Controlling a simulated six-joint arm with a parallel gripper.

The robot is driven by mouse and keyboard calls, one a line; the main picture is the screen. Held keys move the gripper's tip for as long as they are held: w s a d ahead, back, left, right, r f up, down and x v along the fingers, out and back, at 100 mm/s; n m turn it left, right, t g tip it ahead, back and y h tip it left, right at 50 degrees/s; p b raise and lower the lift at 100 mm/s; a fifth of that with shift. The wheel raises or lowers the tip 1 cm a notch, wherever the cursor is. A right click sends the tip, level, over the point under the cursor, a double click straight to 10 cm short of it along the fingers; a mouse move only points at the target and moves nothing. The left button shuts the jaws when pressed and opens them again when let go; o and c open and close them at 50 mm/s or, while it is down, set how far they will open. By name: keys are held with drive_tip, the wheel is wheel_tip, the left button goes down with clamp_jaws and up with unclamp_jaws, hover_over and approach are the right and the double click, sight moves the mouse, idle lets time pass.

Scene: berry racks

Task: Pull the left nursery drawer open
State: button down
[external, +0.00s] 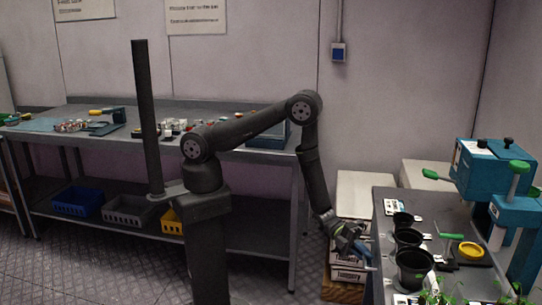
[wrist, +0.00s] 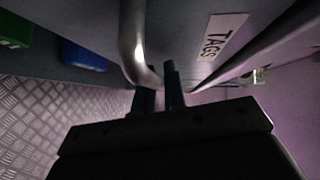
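My gripper (wrist: 159,88) reaches down at the left end of the work table in the external view (external: 362,251). In the wrist view its two dark fingers stand close together with a narrow gap. A shiny bent metal handle (wrist: 134,40) comes down to the fingertips. Its bend lies at or just behind the left finger, and I cannot tell if the fingers press on it. The grey front (wrist: 190,35) beside the handle bears a white label (wrist: 222,37) reading TAGS. The drawer fronts are mostly hidden in the external view, so I cannot tell how far any drawer is out.
Black pots (external: 409,240), green plants and a teal device (external: 490,165) stand on the right-hand table. White boxes (external: 352,190) with labels are stacked close beside my gripper. A long bench (external: 240,112) stands behind my arm, with bins (external: 78,203) beneath.

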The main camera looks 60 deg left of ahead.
drive_tip(key=s+a, duration=1.9)
drive_tip(key=shift+a, duration=0.15)
drive_tip(key=shift+s, duration=0.1)
drive_tip(key=c, duration=1.8)
unclamp_jaws()
drive_tip(key=shift+o, duration=0.2)
